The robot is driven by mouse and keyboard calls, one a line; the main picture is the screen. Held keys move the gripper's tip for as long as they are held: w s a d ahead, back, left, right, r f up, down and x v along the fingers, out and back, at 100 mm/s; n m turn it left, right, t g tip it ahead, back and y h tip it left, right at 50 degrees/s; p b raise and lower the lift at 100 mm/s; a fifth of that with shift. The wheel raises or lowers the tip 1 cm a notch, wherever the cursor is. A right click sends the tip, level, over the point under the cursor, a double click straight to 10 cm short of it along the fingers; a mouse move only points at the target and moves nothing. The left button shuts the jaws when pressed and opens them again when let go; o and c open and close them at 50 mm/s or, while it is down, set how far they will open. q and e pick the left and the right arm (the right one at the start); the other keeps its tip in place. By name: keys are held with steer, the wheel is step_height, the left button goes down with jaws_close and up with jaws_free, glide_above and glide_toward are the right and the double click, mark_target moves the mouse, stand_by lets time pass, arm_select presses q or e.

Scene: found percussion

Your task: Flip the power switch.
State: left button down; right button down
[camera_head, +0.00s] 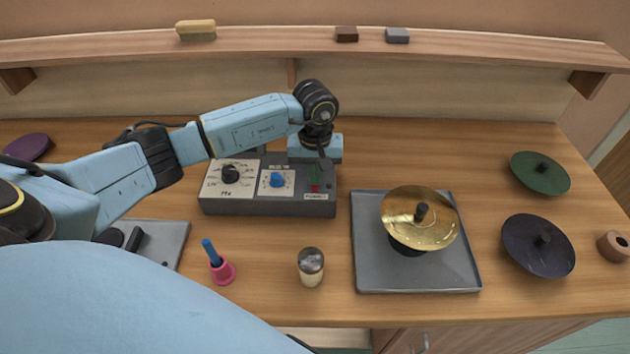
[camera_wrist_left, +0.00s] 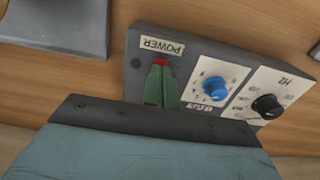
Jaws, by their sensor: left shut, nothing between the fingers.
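The power switch is a small red piece (camera_head: 315,188) at the right end of the grey control box (camera_head: 270,208), just above its POWER label. It also shows in the left wrist view (camera_wrist_left: 160,61), beside the upside-down POWER label (camera_wrist_left: 162,46). My left gripper (camera_head: 314,178) points down over that end of the box. Its green fingers (camera_wrist_left: 161,85) are shut and empty, with the tips right at the red switch. I cannot tell whether they touch it. The fingers partly cover the switch, so its position is unclear. My right gripper is not in view.
The box also carries a blue knob (camera_head: 277,181) and a black knob (camera_head: 230,174). A brass cymbal (camera_head: 420,215) stands on a grey tray (camera_head: 415,283) to the right. A pink holder (camera_head: 223,272) and a capped cylinder (camera_head: 311,267) stand in front. A shelf (camera_head: 270,39) runs behind.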

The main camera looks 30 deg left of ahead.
arm_select(q)
steer(key=shift+r+p, duration=1.4)
steer(key=shift+r, duration=1.6)
